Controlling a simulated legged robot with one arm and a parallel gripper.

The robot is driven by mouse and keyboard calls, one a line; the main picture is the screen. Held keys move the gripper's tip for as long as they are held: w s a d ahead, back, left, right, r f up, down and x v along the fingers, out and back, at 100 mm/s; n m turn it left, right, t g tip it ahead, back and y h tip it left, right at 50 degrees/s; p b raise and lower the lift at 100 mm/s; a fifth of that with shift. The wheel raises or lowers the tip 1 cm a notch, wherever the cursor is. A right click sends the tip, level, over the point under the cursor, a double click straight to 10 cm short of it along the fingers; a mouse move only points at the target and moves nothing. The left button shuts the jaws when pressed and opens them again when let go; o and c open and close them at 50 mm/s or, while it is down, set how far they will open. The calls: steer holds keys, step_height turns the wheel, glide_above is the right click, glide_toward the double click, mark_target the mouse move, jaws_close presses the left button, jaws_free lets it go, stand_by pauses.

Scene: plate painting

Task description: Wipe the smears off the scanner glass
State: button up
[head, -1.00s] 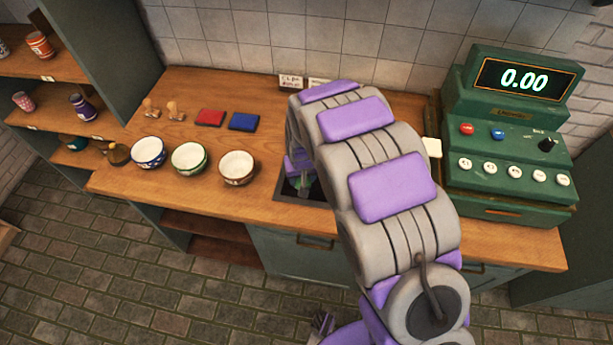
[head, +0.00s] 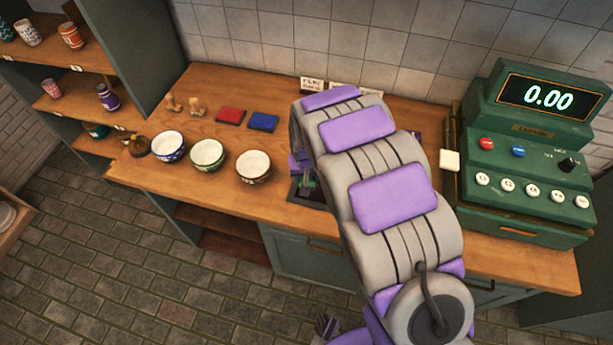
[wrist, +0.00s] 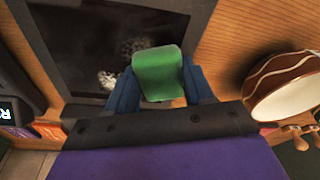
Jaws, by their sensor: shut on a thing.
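The scanner glass (wrist: 78,60) is a dark pane in a dark frame set into the wooden counter. A whitish smear (wrist: 108,79) shows beside my gripper's left finger, and a fainter greyish smear (wrist: 130,46) lies farther up the pane. My gripper (wrist: 160,85) has blue fingers shut on a green sponge (wrist: 158,70), held over the glass. Whether the sponge touches the pane I cannot tell. In the head view my arm hides most of the scanner (head: 304,194), and only its left part shows.
A white bowl with a brown pattern (head: 253,167) stands close left of the scanner; green (head: 207,155) and blue (head: 168,147) patterned bowls are farther left. Red (head: 230,115) and blue (head: 263,122) pads lie behind. A green cash register (head: 525,170) stands right.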

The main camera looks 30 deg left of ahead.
steer(key=shift+d+r+p, duration=0.15)
steer(key=shift+r+p, duration=0.45)
steer(key=shift+r, duration=1.9)
steer(key=shift+r+p, duration=0.4)
steer(key=shift+r, duration=1.1)
